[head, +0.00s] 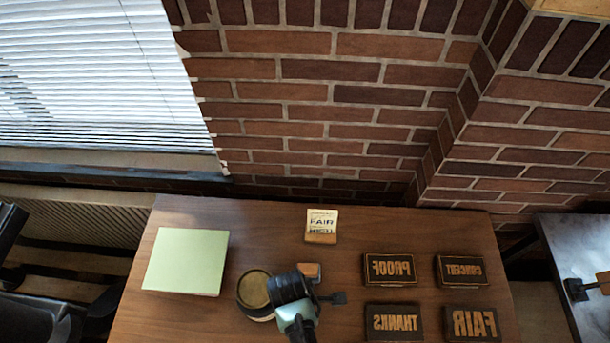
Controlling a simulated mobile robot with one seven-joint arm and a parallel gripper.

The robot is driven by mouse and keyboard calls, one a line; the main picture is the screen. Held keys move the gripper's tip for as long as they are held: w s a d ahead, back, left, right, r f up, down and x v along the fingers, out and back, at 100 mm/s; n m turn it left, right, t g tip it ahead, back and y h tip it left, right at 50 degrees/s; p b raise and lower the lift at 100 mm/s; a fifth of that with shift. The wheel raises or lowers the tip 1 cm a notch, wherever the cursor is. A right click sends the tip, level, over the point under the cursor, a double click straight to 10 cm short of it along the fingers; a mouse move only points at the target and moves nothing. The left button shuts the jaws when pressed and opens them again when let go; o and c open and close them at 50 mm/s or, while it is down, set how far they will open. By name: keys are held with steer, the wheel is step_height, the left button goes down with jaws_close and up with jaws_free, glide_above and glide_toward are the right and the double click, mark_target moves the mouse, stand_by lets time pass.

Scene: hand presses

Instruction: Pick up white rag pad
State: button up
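A pale, slightly greenish-white square pad (186,261) lies flat on the left part of the wooden table in the head view. It is the only thing that looks like the white rag pad. My gripper (338,298) is at the bottom middle of the view, to the right of the pad and apart from it. Its dark fingers point right and are too small to tell open from shut. No held thing shows at them.
A round dark tin (254,292) stands between the pad and my arm. A small wooden block (309,271) is just behind my gripper. A printed block (321,226) stands at the back. Several lettered blocks, including PROOF (389,269), sit on the right. Brick wall behind.

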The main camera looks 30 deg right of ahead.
steer(key=c, duration=1.5)
steer(key=shift+o, duration=0.2)
steer(key=shift+r, duration=0.1)
step_height(320, 180, up, 10)
steer(key=shift+b, duration=0.3)
